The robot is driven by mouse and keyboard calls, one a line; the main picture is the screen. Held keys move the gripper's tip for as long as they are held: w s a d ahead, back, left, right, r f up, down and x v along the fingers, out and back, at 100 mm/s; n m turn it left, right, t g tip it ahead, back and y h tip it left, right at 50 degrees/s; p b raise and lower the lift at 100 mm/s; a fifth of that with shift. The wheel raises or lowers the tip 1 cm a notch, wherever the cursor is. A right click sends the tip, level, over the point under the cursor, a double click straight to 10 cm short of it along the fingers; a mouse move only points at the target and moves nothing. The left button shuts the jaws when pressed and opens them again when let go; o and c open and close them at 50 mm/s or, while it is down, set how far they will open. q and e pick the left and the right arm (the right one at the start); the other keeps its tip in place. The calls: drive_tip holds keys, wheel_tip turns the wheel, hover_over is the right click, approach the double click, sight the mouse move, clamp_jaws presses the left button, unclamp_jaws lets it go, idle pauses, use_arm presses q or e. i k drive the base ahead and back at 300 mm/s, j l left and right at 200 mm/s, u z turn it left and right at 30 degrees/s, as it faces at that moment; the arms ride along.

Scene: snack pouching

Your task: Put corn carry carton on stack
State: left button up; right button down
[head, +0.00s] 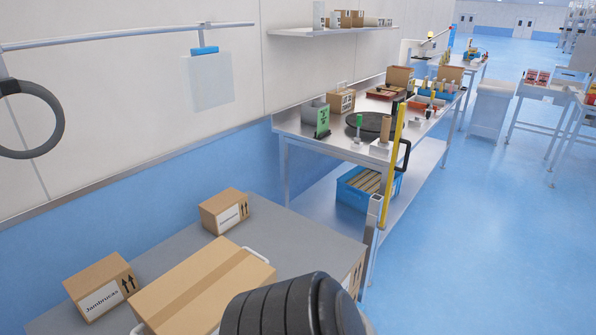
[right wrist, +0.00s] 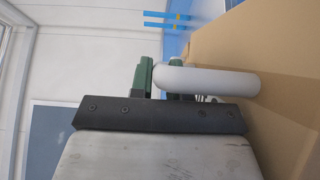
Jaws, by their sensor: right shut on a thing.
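The large brown carton (head: 195,285) with white carry handles is at the bottom of the head view, over a grey surface (head: 300,245). One handle (head: 257,255) shows at its far right, another (head: 137,329) at its near left. In the right wrist view my right gripper (right wrist: 163,76) has dark green fingers at a white handle (right wrist: 210,81) and is shut on it, beside the carton's brown wall (right wrist: 285,70). A black arm part of mine covers the carton's near right in the head view. My left gripper is not in view. Which thing is the stack is unclear.
Two small labelled boxes stand on the grey surface, one at left (head: 98,288), one behind the carton (head: 224,211). A brown box side (head: 354,281) shows at the surface's right edge. A workbench (head: 300,132) with a blue crate (head: 368,190) stands beyond. Blue floor is clear right.

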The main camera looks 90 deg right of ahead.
sight(324, 260)
drive_tip(key=k+l+z, duration=0.1)
drive_tip(key=l, duration=0.35)
drive_tip(key=k+l+z, duration=0.1)
drive_tip(key=k+l, duration=0.15)
drive_tip(key=l, duration=0.2)
drive_tip(key=k+l+z, duration=0.15)
drive_tip(key=l, duration=0.35)
drive_tip(key=k+l+z, duration=0.1)
drive_tip(key=l, duration=0.35)
drive_tip(key=k+l+z, duration=0.1)
drive_tip(key=l, duration=0.4)
drive_tip(key=k+l+z, duration=0.1)
drive_tip(key=l, duration=0.4)
